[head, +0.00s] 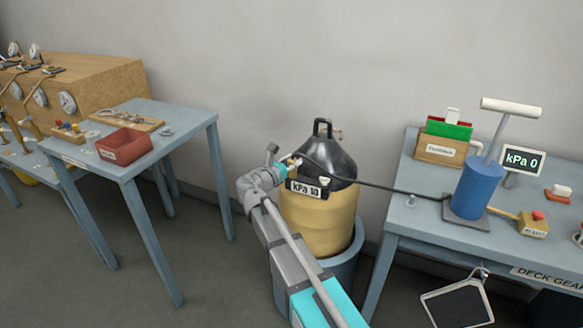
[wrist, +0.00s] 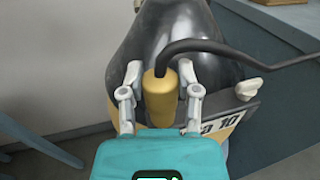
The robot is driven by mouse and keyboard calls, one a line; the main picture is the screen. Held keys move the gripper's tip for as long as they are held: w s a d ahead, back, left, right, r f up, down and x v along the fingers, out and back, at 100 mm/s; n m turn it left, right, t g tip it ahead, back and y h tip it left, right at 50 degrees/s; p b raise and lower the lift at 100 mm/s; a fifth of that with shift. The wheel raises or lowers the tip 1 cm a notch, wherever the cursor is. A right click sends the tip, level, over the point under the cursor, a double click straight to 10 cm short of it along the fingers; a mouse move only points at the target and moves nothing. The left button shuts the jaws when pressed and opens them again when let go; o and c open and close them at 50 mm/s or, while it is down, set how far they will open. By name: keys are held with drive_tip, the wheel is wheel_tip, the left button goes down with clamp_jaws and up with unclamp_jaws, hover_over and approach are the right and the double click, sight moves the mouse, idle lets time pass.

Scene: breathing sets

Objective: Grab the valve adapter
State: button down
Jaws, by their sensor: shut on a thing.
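The valve adapter (wrist: 160,98) is a brass-coloured cylinder with a black hose leaving its top. In the wrist view it stands between the two fingers of my gripper (wrist: 160,78), which is shut on it. In the head view my gripper (head: 283,170) is at the left side of the black top of a yellow cylinder, and the brass adapter (head: 296,162) shows only in part there. Whether the adapter touches the black top behind it cannot be told.
The black-topped yellow cylinder (head: 318,212) stands in a blue-grey tub (head: 347,268) and bears a "kPa 10" display (head: 305,188). The hose (head: 385,187) runs right to a blue pump (head: 479,188) on a table (head: 420,225). Another table (head: 170,115) with a red tray (head: 124,143) stands left.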

sight(292, 159)
drive_tip(key=shift+r, duration=0.2)
idle(0.3)
wheel_tip(292, 159, up, 3)
drive_tip(key=p, duration=0.3)
drive_tip(key=shift+f, duration=0.15)
drive_tip(key=s+a+r+p, duration=0.1)
drive_tip(key=s+r+p, duration=0.9)
drive_tip(key=s, duration=0.4)
